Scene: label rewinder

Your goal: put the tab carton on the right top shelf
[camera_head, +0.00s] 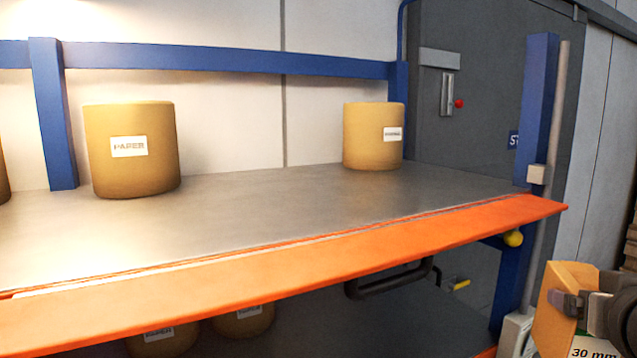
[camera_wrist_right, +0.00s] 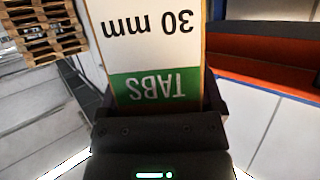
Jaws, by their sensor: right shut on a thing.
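The tab carton (camera_head: 552,318) is a tan box at the lower right of the head view, partly cut off by the frame edge. In the right wrist view the carton (camera_wrist_right: 148,45) shows a white face reading "30 mm" and a green band reading "TABS", upside down. My right gripper (camera_head: 580,306) is shut on the carton and holds it in front of the rack, below the level of the top shelf. The top shelf (camera_head: 270,215) is a grey deck with an orange front beam (camera_head: 300,275). My left gripper is not in view.
A "PAPER" roll (camera_head: 132,165) stands on the shelf at left, another roll (camera_head: 372,140) at back right. The deck between and right of them is bare. A blue upright (camera_head: 538,110) stands at the right end. More rolls (camera_head: 243,320) sit below.

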